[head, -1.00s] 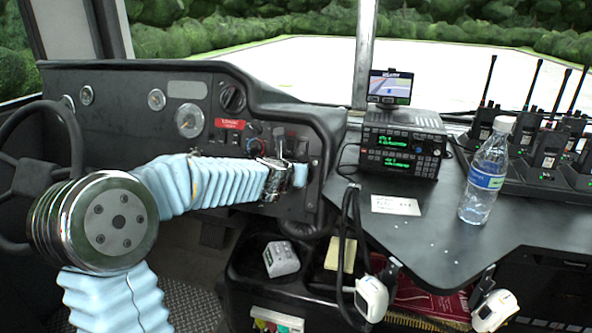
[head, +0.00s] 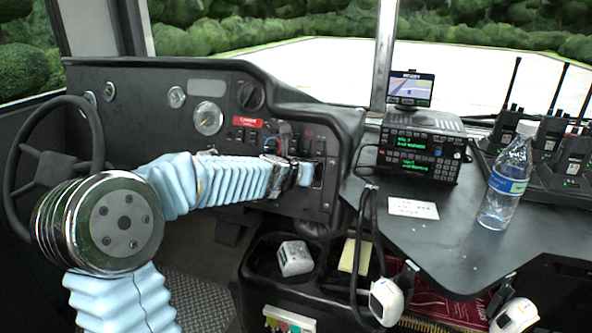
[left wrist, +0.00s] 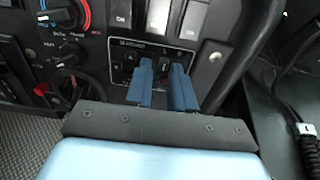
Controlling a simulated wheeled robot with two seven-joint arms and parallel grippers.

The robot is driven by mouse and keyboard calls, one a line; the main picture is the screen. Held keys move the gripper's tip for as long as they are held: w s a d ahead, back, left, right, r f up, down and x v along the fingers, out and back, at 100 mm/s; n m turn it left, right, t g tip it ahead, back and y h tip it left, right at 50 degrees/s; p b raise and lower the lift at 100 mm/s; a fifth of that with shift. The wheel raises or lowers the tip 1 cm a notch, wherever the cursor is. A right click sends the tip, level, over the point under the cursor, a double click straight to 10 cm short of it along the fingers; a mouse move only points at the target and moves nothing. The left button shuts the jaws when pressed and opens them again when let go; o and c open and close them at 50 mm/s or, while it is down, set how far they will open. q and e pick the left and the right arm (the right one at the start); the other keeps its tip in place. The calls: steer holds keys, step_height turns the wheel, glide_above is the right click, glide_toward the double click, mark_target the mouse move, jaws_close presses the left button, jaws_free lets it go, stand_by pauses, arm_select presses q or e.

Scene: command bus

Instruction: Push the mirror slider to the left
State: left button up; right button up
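My left arm reaches in from the left in the head view, and its gripper (head: 312,172) is at the right end of the dashboard panel. In the left wrist view the two blue fingers (left wrist: 162,86) point at a small labelled control panel (left wrist: 124,57). A gap shows between the fingers, with nothing visibly held in it. The mirror slider itself cannot be made out clearly; the fingers cover part of this panel. Whether the fingertips touch the panel cannot be told. My right gripper is in neither view.
Knobs (left wrist: 66,50) and rocker switches (left wrist: 158,14) surround the panel. The curved dashboard edge (left wrist: 240,50) stands close on the right. A radio (head: 420,150), a bottle (head: 504,185) and handheld radios (head: 550,140) are on the right console. A steering wheel (head: 95,130) is at left.

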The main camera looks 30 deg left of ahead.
arm_select(q)
steer(key=p+v, duration=0.2)
steer(key=v, duration=1)
steer(key=shift+s, duration=0.35)
steer(key=shift+r, duration=0.1)
